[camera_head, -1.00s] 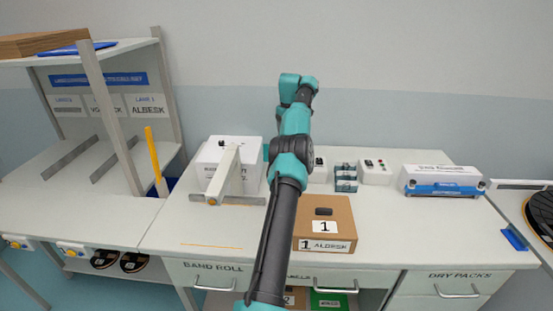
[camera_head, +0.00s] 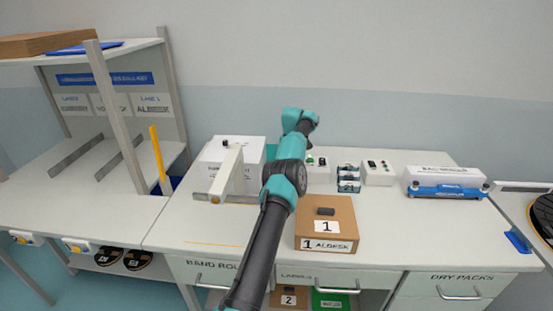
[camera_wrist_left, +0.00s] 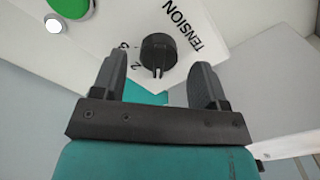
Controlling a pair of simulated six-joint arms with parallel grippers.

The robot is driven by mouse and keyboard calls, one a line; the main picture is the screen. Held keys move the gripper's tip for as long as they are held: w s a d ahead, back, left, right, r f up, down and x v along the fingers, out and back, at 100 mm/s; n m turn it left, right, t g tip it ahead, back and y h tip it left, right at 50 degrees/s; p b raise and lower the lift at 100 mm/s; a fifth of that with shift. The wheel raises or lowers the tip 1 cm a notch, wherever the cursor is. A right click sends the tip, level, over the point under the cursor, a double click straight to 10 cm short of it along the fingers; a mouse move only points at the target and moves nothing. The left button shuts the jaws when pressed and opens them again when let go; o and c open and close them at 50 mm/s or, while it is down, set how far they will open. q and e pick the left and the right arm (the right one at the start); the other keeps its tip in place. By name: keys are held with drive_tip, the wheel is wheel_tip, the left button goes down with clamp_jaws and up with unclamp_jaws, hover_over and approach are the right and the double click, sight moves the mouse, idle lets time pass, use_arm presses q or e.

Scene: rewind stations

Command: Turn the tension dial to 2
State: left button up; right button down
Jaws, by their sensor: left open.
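The tension dial (camera_wrist_left: 158,50) is a black round knob on a white slanted panel (camera_wrist_left: 205,30) marked TENSION. The numbers 3 and 2 show at its left in the left wrist view. Its pointer end faces down in that picture, just to the right of the 2; any other numbers are hidden or out of view. My left gripper (camera_wrist_left: 157,75) is open, with one finger on each side of the dial and gaps between. Contact is not visible. In the head view, my left arm spans the bench and its fingers cannot be made out. My right gripper is not in view.
A green button (camera_wrist_left: 70,6) sits left of the dial. The front left of the bench is clear.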

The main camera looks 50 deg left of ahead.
use_arm(q)
drive_tip(key=shift+f, duration=0.95)
drive_tip(key=c, duration=0.9)
